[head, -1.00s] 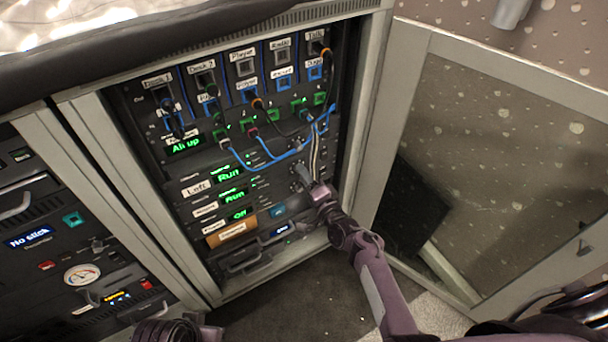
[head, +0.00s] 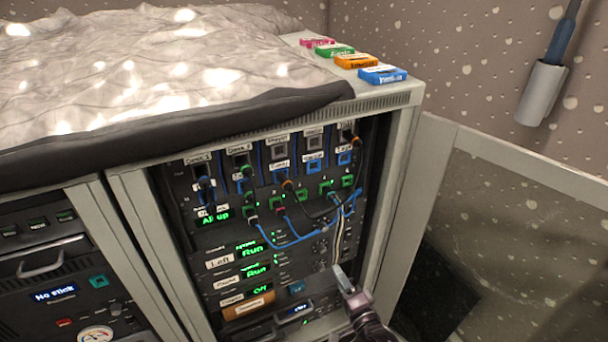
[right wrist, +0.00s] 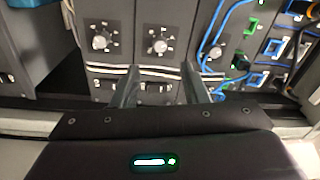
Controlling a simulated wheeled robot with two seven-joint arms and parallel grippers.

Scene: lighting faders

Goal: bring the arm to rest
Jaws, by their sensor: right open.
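My right gripper (head: 345,278) is in front of the lower right part of the open equipment rack (head: 405,165). In the right wrist view its two fingers (right wrist: 160,82) are apart with nothing between them. Beyond the fingers are white cables and dark panels with round knobs (right wrist: 157,46). I cannot tell whether the fingertips touch the panel. My left gripper is not in view in the head view.
Blue patch cables (head: 300,240) hang across the rack front, close to my right gripper. A glass door (head: 500,260) stands open at the right. A crumpled cover (head: 150,75) and several coloured boxes (head: 382,75) lie on top. A second rack unit (head: 50,270) stands left.

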